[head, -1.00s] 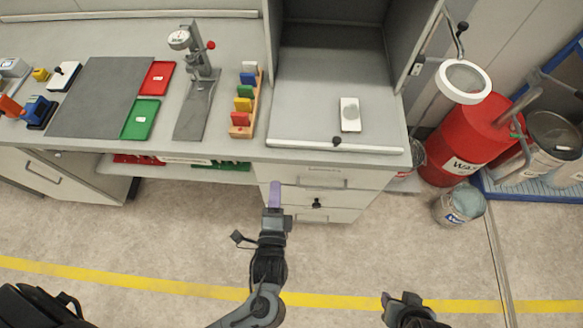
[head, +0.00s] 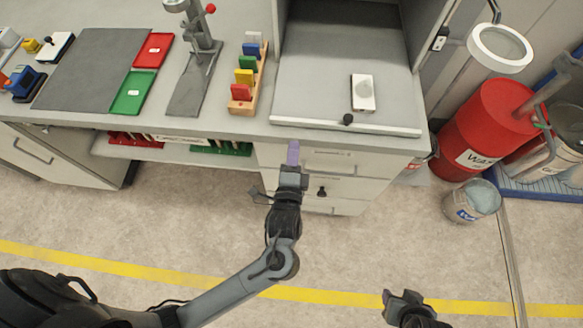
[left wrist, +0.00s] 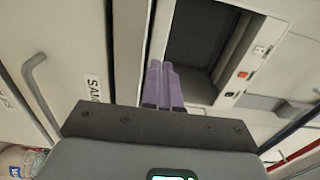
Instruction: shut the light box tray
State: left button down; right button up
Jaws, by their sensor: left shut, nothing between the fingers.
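The light box tray (head: 310,95) is a grey slab at the foot of the open-fronted light box (head: 345,25). A pale strip (head: 390,128) runs along its front edge, with a black knob (head: 347,119) near the middle. The tray sticks out toward the bench's front. A white card with a grey round sample (head: 363,103) lies on it. My left gripper (head: 293,153), with purple fingers, is shut and empty, in front of the bench below the tray's left front corner. Its fingers also show in the left wrist view (left wrist: 163,82). My right gripper (head: 403,298) is low; its fingers are unclear.
Below the tray are drawers (head: 335,185), one with a black knob. A rack of coloured blocks (head: 248,80) and a grey press stand (head: 195,75) are left of the tray. A red waste drum (head: 490,125) and a bucket (head: 472,202) stand at right. The floor in front is clear.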

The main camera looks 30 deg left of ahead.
aim_at(296, 123)
pick_arm(q)
jog(key=shift+b+x, duration=0.55)
jog(key=shift+x, duration=2.4)
pick_arm(e)
jog(key=shift+a+f, duration=0.1)
jog(key=shift+f, duration=0.65)
pick_arm(q)
jog(key=shift+a, duration=0.1)
